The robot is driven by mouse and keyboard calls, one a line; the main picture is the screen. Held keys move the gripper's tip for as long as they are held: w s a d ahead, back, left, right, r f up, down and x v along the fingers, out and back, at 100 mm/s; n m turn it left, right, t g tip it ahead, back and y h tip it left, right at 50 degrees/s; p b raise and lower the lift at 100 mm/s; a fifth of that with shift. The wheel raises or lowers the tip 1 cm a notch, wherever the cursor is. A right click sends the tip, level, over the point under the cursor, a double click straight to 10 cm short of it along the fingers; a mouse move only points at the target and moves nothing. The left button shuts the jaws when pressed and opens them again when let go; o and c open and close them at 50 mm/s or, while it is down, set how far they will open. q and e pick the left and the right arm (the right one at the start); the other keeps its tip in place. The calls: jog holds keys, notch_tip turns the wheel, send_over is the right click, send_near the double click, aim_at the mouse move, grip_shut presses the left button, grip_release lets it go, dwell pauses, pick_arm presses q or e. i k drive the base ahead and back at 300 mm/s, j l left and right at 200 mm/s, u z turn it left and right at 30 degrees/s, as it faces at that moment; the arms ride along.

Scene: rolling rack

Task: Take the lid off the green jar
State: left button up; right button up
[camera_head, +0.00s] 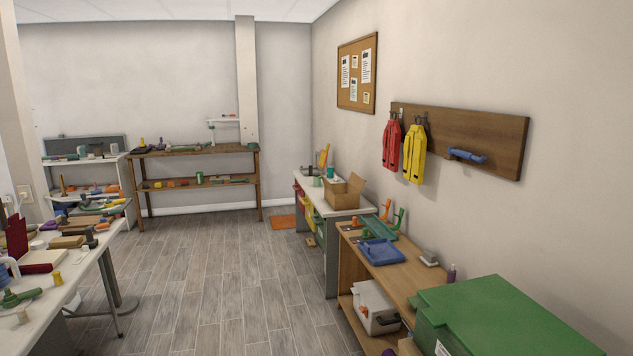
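No gripper of mine shows in the head camera view. I cannot tell for sure which thing is the green jar. A small green cylinder (317,182) stands on the white table by the right wall, left of an open cardboard box. A teal cylinder (330,172) stands just behind it. Another small green cylinder (199,177) is on the lower shelf of the wooden rack at the back. All are too small to make out a lid.
A cluttered white table (88,262) is at the left. A wooden shelf unit (408,288) with blue and green trays stands at the right, behind a big green-lidded bin (505,318). The cardboard box (343,199) has raised flaps. The grey floor (220,270) between is clear.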

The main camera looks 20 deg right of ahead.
aim_at(316, 181)
jog(key=i+z, duration=0.2)
jog(key=i, duration=2.9)
jog(key=i+j+z, duration=0.1)
jog(key=i, duration=1.6)
